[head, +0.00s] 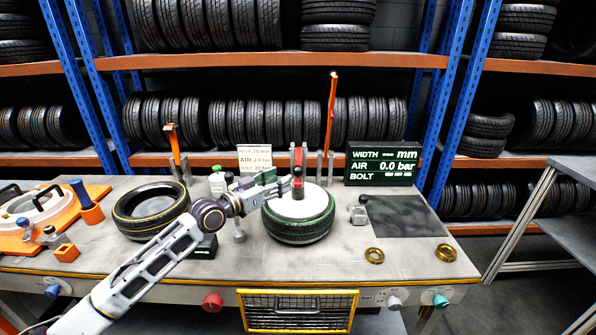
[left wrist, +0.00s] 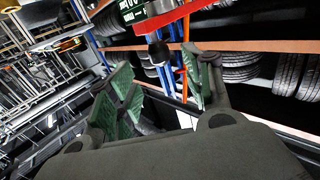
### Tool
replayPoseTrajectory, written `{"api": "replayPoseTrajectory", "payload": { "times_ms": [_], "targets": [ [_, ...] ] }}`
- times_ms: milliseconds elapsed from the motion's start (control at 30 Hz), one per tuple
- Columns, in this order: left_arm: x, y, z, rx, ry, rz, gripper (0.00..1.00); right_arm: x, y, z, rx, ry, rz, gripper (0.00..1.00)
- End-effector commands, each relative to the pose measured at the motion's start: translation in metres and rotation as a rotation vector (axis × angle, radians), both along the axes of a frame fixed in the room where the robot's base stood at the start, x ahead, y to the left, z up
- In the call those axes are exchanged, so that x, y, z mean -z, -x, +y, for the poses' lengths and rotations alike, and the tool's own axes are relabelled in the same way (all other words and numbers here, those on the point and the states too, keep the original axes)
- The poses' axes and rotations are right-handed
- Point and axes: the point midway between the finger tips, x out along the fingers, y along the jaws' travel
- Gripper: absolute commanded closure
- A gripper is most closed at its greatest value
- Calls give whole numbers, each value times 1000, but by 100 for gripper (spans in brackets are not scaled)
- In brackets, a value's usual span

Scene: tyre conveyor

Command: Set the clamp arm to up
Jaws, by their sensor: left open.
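A red clamp arm (head: 299,156) stands over the green-striped tyre with the white disc (head: 297,229), near the middle of the table. In the left wrist view it is a red bar (left wrist: 185,17) with a black tip (left wrist: 158,51) hanging under it. From these views I cannot tell exactly how far it is tilted. My left gripper (head: 284,186) is just left of the clamp, above the tyre; its fingers (left wrist: 160,88) are apart and nothing is between them. The red bar lies beyond the fingertips. My right gripper is not in view.
Orange-topped posts (head: 331,110) (head: 175,146) rise behind. A display (head: 382,164) and dark mat (head: 405,216) are right, with brass rings (head: 445,252) in front. An orange fixture (head: 25,240) fills the left end.

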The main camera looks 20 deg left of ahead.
Motion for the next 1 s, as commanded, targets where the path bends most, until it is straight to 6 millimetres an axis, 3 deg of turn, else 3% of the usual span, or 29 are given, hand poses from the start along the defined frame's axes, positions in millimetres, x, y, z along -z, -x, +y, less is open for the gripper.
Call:
{"api": "replayPoseTrajectory", "payload": {
  "times_ms": [233,533,1000],
  "targets": [
    [-1,-16,-9,-1,3,-1,50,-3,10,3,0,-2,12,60],
    [-1,-36,-20,-1,1,0,50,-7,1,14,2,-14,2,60],
    [-1,-69,-38,0,1,0,50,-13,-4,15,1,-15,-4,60]
  ]
}}
